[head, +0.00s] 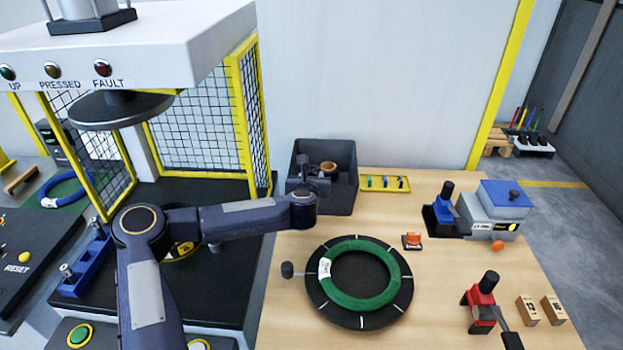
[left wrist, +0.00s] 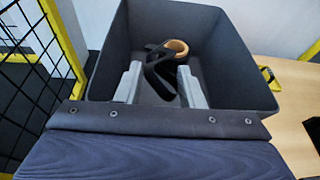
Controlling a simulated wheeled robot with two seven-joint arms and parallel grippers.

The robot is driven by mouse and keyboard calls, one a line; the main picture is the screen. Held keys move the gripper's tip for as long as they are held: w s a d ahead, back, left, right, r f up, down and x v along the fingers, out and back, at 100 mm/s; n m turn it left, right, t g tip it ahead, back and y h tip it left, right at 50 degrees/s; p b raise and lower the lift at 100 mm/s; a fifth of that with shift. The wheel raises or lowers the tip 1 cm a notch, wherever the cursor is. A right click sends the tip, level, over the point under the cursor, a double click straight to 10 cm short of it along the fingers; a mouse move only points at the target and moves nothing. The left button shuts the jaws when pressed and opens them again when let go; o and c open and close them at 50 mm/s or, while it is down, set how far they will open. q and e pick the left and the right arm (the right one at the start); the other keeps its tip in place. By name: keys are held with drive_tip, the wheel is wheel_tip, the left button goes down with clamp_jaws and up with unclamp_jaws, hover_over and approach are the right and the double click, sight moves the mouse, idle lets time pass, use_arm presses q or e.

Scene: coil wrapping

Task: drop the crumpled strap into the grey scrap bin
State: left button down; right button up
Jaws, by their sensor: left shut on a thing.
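The grey scrap bin (head: 342,200) stands at the back left of the wooden table. My left gripper (head: 312,168) reaches in from the left and is over the bin. In the left wrist view the bin (left wrist: 235,60) is open in front of the two pale fingers. The crumpled strap (left wrist: 160,73), a bent black band, shows between these fingers (left wrist: 158,86), and the gripper is shut on it. In the head view the strap is hard to make out against the dark bin. My right gripper is not in view.
A green coil (head: 345,300) lies on a round black turntable (head: 318,306). A yellow tray (head: 384,183), a blue-and-grey machine (head: 487,212) and a red tool (head: 481,305) are on the table. A yellow mesh guard (head: 200,120) stands left of the bin.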

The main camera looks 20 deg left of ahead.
use_arm(q)
drive_tip(key=c, duration=1)
unclamp_jaws()
drive_tip(key=shift+f, duration=0.25)
drive_tip(key=shift+c, duration=0.2)
drive_tip(key=shift+o, duration=0.5)
drive_tip(key=shift+s, duration=0.1)
drive_tip(key=shift+f, duration=0.1)
